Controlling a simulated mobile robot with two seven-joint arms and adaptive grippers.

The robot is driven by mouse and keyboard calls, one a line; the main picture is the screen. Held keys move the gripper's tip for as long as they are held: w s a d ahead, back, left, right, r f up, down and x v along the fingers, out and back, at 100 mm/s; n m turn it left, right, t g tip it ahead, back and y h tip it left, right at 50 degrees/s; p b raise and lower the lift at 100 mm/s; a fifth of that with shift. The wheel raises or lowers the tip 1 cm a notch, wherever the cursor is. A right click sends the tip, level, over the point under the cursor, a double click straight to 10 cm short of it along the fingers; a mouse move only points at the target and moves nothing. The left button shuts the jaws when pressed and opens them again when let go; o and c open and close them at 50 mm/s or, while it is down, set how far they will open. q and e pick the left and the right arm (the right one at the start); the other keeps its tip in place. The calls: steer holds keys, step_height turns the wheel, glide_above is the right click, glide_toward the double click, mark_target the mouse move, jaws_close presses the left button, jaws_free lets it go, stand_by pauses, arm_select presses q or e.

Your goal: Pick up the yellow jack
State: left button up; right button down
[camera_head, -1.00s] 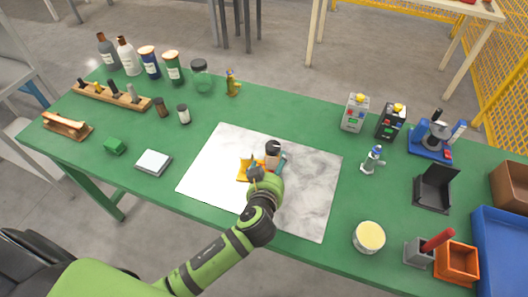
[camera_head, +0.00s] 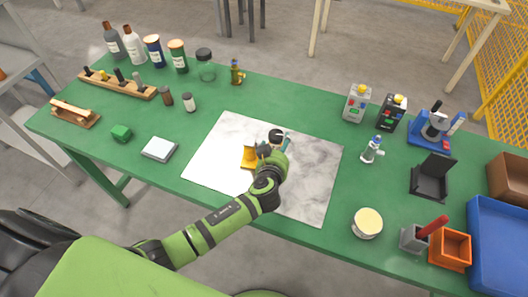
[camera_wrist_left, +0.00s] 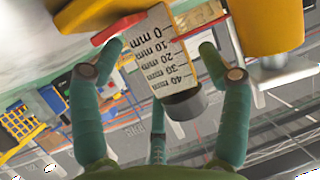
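The yellow jack (camera_head: 248,158) stands on the pale marble slab (camera_head: 218,171) near the middle of the green table. My left gripper (camera_head: 279,143) is just to the right of it, over the slab, and my wrist hides part of the jack. In the left wrist view, the teal fingers of my left gripper (camera_wrist_left: 161,47) are spread apart. A white millimetre scale plate (camera_wrist_left: 158,62) with a dark round end shows between them. I cannot tell whether a fingertip touches it. Yellow parts (camera_wrist_left: 270,25) show at the top. My right gripper is not in view.
A dark-topped white piece (camera_head: 275,134) stands close to my left gripper. A silver-blue fitting (camera_head: 372,150) and a pale yellow round tin (camera_head: 367,223) stand right of the slab. Bottles and jars line the back left. A blue tray (camera_head: 499,241) is at the right.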

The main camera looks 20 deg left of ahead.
arm_select(q)
jaws_close()
steer(key=shift+r, duration=0.15)
